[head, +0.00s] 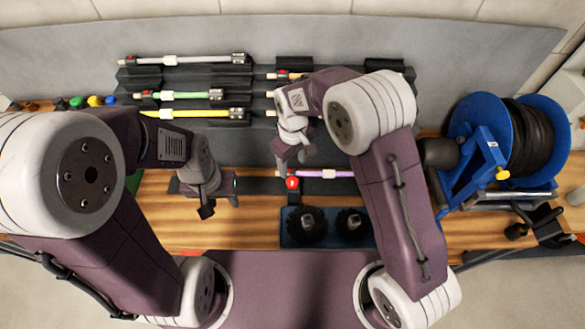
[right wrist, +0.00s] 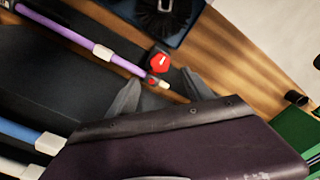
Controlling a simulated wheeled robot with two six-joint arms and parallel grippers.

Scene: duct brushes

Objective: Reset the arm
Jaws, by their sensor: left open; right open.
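My left gripper (head: 206,208) is open and empty, pointing down over the left part of the wooden bench (head: 250,236). My right gripper (head: 288,160) is open, just behind the red hexagonal piece (head: 292,183) near the left end of the purple rod (head: 340,174). In the right wrist view its two fingers (right wrist: 160,92) stand apart with nothing between them. There the red piece (right wrist: 159,57) and the purple rod (right wrist: 85,37) lie beyond the fingertips. My right arm hides part of the rod and rack in the head view.
A dark rack holds grey (head: 195,60), green (head: 185,95) and yellow (head: 185,113) rods. Two black brushes (head: 306,225) sit in a blue tray (head: 328,244). A blue reel (head: 476,120) with black hose stands right. Bare bench shows in front of the left gripper.

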